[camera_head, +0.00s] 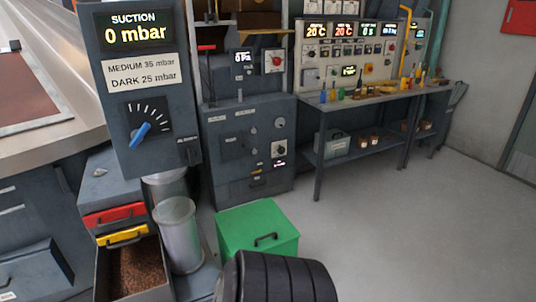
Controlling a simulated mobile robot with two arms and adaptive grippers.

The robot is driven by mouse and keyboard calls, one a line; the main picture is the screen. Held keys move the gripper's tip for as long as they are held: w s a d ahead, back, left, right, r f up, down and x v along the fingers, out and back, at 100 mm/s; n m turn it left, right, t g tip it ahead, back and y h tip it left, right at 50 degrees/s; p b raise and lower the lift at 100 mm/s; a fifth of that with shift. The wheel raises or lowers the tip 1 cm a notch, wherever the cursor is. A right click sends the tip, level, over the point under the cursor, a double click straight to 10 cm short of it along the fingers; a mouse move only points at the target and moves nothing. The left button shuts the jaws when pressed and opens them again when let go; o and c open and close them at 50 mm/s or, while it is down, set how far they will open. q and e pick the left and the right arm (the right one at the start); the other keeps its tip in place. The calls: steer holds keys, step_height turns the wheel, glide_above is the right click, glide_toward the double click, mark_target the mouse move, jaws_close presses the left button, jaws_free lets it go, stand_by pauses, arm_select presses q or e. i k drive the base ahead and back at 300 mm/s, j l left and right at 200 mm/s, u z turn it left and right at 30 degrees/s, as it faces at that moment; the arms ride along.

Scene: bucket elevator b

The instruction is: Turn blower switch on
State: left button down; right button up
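No switch in view has a readable "blower" label, so I cannot tell which one is the blower switch. A grey suction panel (124,67) at the left reads 0 mbar and has a blue pointer knob (140,135), tilted up to the right. Behind it, a red rotary switch (276,61) sits on a pale plate beside a small display (243,57) that seems to read 0 Pa. Below, a black rotary switch (280,149) is on a grey cabinet (233,175). Neither of my grippers is clearly visible.
A green box (257,226) with a handle and a metal cylinder (181,240) stand on the floor side. An open drawer (136,264) holds brown grains. A workbench (350,104) with displays stands at the back. The floor (410,225) on the right is clear.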

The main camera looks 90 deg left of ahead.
mark_target(190, 153)
steer(key=u, duration=1.75)
